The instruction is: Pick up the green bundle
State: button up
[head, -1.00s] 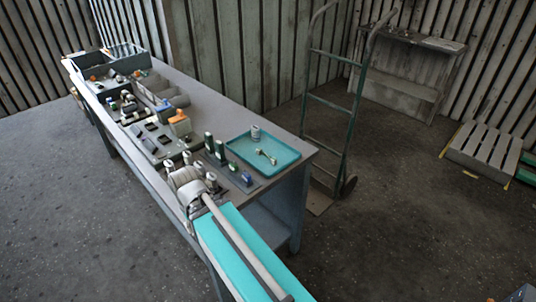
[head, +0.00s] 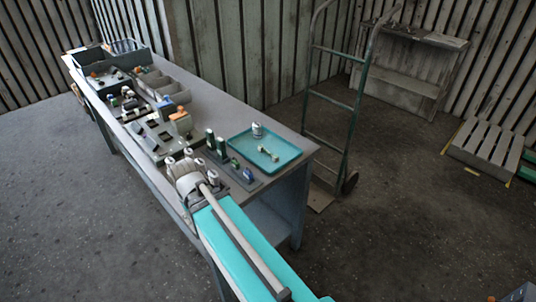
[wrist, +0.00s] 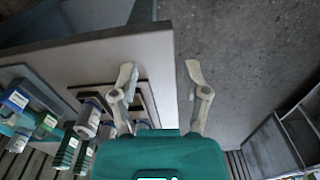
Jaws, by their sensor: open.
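Small green items stand on a dark strip on the bench in the head view, including two upright dark green ones (head: 221,146) with pale tops. In the wrist view, green ribbed pieces (wrist: 67,150) sit at the lower left, beside blue-and-white ones. I cannot tell for certain which of them is the green bundle. My gripper (wrist: 160,70) is open, with nothing between its fingers, and the green pieces lie to its left. In the head view my gripper is over the bench's front edge, left of the green items; its fingertips are hard to make out there.
A teal tray (head: 292,150) holds a canister (head: 257,130) and a small pale-green part. Grey bins (head: 170,88) and an orange-topped box (head: 181,120) stand farther along the bench. A hand truck (head: 352,115) stands beyond the bench's right end.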

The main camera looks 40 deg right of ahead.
jog(key=w+d+r+t+p, duration=0.2)
jog(key=w+d, duration=0.5)
jog(key=d, duration=0.5)
jog(key=n+t+h+p, duration=0.1)
jog(key=t+h+p, duration=0.1)
send_near(269, 152)
jog(key=d+v, duration=0.1)
jog(key=v, duration=0.2)
jog(key=shift+s+a+r, duration=0.2)
jog(key=shift+a+r, duration=0.05)
jog(key=shift+a, duration=0.1)
jog(key=shift+f, duration=0.15)
jog(key=b+x, duration=0.7)
jog(key=x, duration=0.1)
jog(key=shift+w+a+f+b, duration=0.1)
jog(key=shift+w+f+b, duration=0.05)
jog(key=shift+w+b, duration=0.2)
jog(key=shift+b+x, duration=2.4)
jog(key=shift+x, duration=0.15)
